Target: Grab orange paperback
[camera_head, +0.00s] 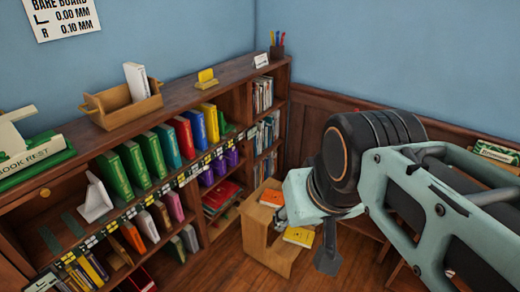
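An orange book (272,197) lies flat on top of a small wooden step unit (254,229). A yellow-orange book (299,236) lies on its lower step. Another orange book (132,236) stands upright on the lower shelf of the bookcase. I cannot tell which one is the orange paperback. My gripper (327,262) shows only as a dark part hanging below my wrist, right of the step unit. My arm hides most of it, and its fingers cannot be made out clearly.
The wooden bookcase (207,101) holds green, red, blue and yellow books, with a wooden tray (122,106) on top. A white wedge (94,201) stands on a shelf. Blue walls and wood panelling close off the corner behind. Some floor shows around the step unit.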

